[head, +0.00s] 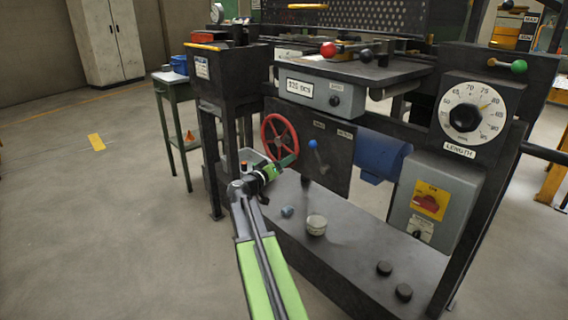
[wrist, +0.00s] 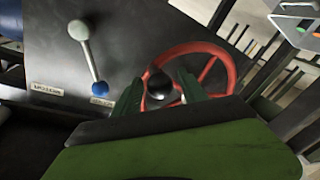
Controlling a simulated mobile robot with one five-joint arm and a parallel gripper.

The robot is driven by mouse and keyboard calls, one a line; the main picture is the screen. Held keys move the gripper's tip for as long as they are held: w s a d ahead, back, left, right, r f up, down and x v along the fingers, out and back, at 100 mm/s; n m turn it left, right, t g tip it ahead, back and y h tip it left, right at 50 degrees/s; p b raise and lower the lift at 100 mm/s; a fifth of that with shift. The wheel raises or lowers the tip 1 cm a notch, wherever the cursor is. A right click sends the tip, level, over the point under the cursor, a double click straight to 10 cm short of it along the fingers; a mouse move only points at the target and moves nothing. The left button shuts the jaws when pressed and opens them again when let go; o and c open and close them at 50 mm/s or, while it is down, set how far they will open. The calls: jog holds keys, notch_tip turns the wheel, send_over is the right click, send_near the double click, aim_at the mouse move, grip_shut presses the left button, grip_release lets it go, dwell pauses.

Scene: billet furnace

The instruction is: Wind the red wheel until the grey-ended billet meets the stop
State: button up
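The red wheel (head: 280,137) is mounted upright on the dark front of the furnace frame. In the wrist view the wheel (wrist: 222,52) shows its red rim and spokes. A black knob (wrist: 159,86) at its near side lies between the two green fingers of my gripper (wrist: 160,82). The fingers are apart, with a small gap seeming to show beside the knob. In the head view my gripper (head: 288,161) is at the wheel's lower edge, partly hidden by my arm. I cannot make out the grey-ended billet or the stop in either view.
A lever with a blue knob (head: 313,144) stands just right of the wheel, and its blue end (wrist: 99,89) shows left of my fingers. A LENGTH dial (head: 465,115) and a red switch (head: 429,202) are further right.

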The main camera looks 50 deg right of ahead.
grip_shut()
dwell(1.2)
